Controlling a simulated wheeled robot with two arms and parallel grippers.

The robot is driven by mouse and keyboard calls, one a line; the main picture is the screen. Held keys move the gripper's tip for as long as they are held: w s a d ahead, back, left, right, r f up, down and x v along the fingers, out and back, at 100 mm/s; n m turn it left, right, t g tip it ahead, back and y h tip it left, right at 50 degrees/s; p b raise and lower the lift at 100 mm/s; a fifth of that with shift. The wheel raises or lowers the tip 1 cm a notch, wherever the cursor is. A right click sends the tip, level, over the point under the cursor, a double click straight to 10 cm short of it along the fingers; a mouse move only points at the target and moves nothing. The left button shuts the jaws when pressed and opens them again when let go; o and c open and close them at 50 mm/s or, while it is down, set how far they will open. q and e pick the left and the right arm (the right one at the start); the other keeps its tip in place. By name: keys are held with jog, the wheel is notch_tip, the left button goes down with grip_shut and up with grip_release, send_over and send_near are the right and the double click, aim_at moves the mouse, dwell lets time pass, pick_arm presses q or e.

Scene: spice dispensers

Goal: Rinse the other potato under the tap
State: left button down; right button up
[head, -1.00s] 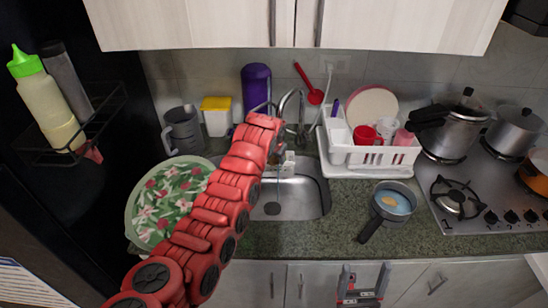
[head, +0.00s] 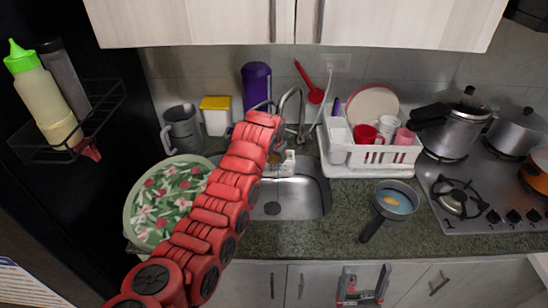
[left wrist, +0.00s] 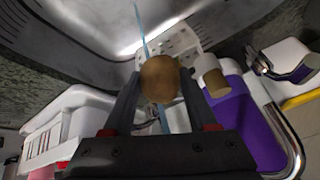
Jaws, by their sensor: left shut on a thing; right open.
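My left gripper (left wrist: 160,84) is shut on a brown round potato (left wrist: 158,76), seen in the left wrist view. A thin bluish stream of water (left wrist: 141,22) runs past or onto the potato; exact contact is hard to tell. In the head view my red left arm reaches over the sink (head: 300,197) to beside the tap (head: 299,103), and hides most of the gripper and potato. Another brown piece (left wrist: 215,83) shows beside a pale perforated holder (left wrist: 182,45); I cannot tell what it is. My right gripper (head: 363,278) is open and empty, low in front of the cabinets.
A floral plate (head: 165,200) lies left of the sink. A white dish rack (head: 375,155) with cups stands to the right, beside a small pan (head: 395,200) on the counter. A purple container (head: 256,85) stands behind the sink. The stove (head: 470,205) is far right.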

pick_arm(q)
jog(key=shift+d, duration=0.1)
jog(key=shift+s+d+b, duration=0.1)
jog(key=shift+d+b, duration=0.35)
jog(key=shift+d, duration=0.05)
jog(key=shift+a, duration=0.1)
jog(key=shift+a, duration=0.5)
